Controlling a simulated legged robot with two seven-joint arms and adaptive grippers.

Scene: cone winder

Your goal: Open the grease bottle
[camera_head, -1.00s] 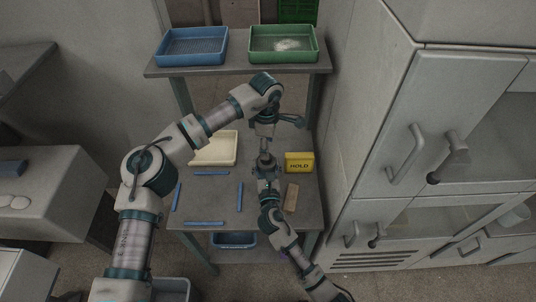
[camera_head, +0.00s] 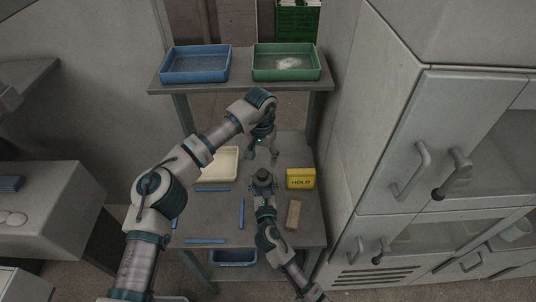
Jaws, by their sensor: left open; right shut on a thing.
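My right gripper (camera_head: 263,184) comes up from the bottom of the head view. It is shut on a small dark, round-topped thing, which looks like the grease bottle (camera_head: 262,175), above the middle of the table. Its jaws hide most of the bottle's sides, and I cannot tell whether a cap is on it. My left gripper (camera_head: 262,155) points down from above, just behind and over the bottle. Its fingers are spread apart and look empty, with a small gap to the bottle.
The grey table (camera_head: 225,219) holds a cream tray (camera_head: 220,164), a yellow HOLD box (camera_head: 300,179), a tan block (camera_head: 293,215) and blue strips (camera_head: 241,214). A blue tray (camera_head: 195,65) and a green tray (camera_head: 286,63) stand on the upper shelf. Grey cabinets (camera_head: 390,115) rise close on the right.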

